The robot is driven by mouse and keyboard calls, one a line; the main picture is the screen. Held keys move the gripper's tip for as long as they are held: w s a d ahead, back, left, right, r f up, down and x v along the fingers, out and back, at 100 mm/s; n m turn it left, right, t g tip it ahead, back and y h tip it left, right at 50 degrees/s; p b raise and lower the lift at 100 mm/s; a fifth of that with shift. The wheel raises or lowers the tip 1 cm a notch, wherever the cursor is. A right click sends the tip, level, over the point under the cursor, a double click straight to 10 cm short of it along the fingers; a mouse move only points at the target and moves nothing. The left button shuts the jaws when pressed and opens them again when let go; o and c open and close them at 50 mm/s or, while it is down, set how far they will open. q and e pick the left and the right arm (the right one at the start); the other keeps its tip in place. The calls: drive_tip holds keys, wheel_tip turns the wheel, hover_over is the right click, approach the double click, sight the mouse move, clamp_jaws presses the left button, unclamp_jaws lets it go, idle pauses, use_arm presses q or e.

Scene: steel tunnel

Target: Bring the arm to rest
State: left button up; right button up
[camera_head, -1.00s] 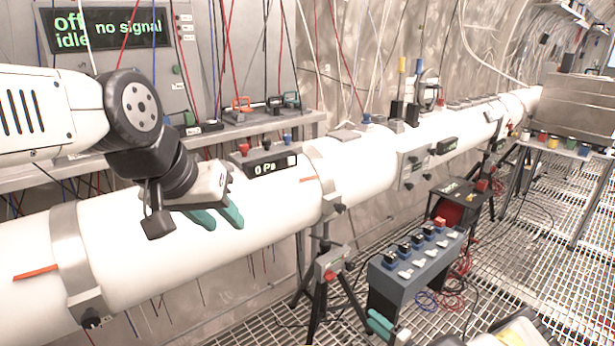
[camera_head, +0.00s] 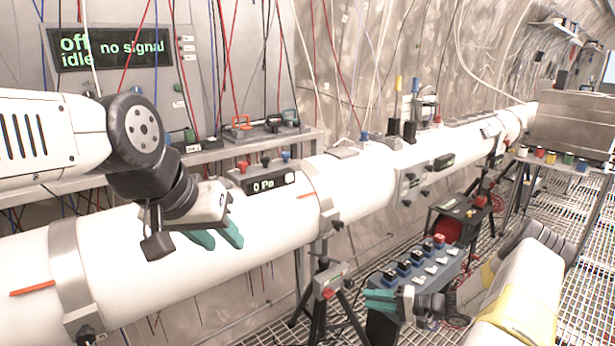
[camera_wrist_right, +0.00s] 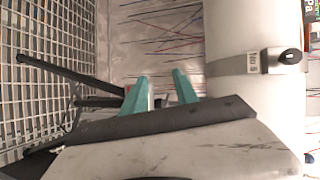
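My left arm comes in from the left in the head view. Its gripper (camera_head: 218,234) has teal fingers that stand apart with nothing between them. It hangs in front of the long white tube (camera_head: 270,222); I cannot tell whether it touches it. My right gripper (camera_head: 380,300) is low in the head view, in front of the blue-grey switch box (camera_head: 432,280). In the right wrist view its two teal fingers (camera_wrist_right: 160,88) are apart and empty. The white tube (camera_wrist_right: 250,90) also shows there, to the right of the fingers.
A tripod stand (camera_head: 322,290) carries the tube. A dark box with a red part (camera_head: 452,222) stands beyond the switch box. A panel (camera_head: 110,42) reads "off", "idle" and "no signal". A steel bench (camera_head: 545,160) holds coloured jars. Grating floor shows at right.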

drive_tip(key=s+a+r+n+g+h, duration=0.2)
drive_tip(key=s+r, duration=0.1)
drive_tip(key=r, duration=0.6)
drive_tip(key=s+a+r+n+g+h, duration=0.1)
drive_tip(key=s+a+r+g+h, duration=0.1)
drive_tip(key=r, duration=0.7)
drive_tip(key=s+a+r+n+g+h, duration=0.2)
drive_tip(key=s+r, duration=0.1)
drive_tip(key=r, duration=0.7)
drive_tip(key=s+r+t+h, duration=0.5)
drive_tip(key=s+r, duration=1)
drive_tip(key=s, duration=0.4)
drive_tip(key=shift+s+a+t+h, duration=0.3)
drive_tip(key=shift+s+t+h, duration=0.1)
drive_tip(key=shift+t, duration=0.1)
drive_tip(key=shift+w, duration=0.1)
